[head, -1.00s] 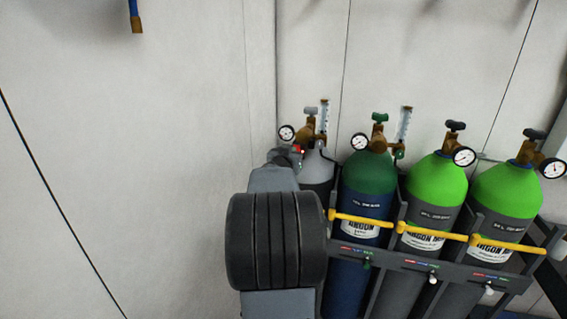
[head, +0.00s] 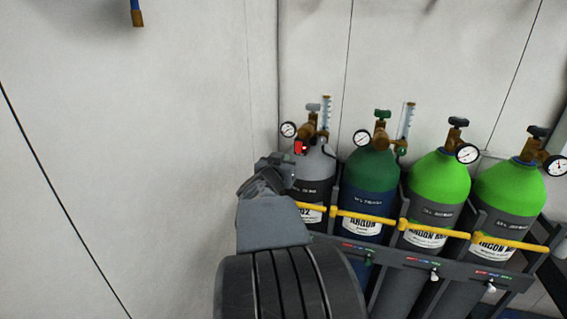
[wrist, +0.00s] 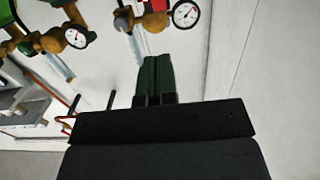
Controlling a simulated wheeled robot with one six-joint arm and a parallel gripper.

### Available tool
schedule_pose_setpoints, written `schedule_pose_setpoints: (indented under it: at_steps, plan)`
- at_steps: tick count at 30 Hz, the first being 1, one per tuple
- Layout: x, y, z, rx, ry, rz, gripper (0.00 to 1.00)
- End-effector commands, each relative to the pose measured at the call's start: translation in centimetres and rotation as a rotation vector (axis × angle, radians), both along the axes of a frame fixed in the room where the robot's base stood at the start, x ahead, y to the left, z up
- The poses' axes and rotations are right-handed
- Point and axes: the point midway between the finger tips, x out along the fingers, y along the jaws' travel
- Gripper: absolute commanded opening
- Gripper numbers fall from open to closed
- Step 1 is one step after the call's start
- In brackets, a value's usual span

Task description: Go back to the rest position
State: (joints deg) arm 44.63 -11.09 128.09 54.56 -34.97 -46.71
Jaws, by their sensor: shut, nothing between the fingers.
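My gripper (wrist: 155,78) shows in the wrist view with its green fingers pressed together and nothing between them. It points toward the pale wall, beside the gas valves. In the head view my arm stands in front of the leftmost grey cylinder (head: 314,166). The gripper's fingers cannot be made out there, as my own arm hides them. The grey cylinder has a brass valve with a red part (head: 300,148) and a gauge (head: 288,129).
A dark green and blue cylinder (head: 368,180) and two bright green-topped cylinders (head: 440,178) (head: 508,188) stand in a rack with a yellow bar (head: 430,229). Gauges (wrist: 185,14) and valves jut out close to my gripper. Bare wall (head: 130,150) lies to the left.

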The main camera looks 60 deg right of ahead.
Motion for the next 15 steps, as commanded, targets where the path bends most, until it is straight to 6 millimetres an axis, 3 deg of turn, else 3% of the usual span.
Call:
schedule_pose_setpoints:
  at_steps: [15]
  plan:
    - [0.64, 0.24, -0.57, 0.048, -0.043, 0.033, 0.0]
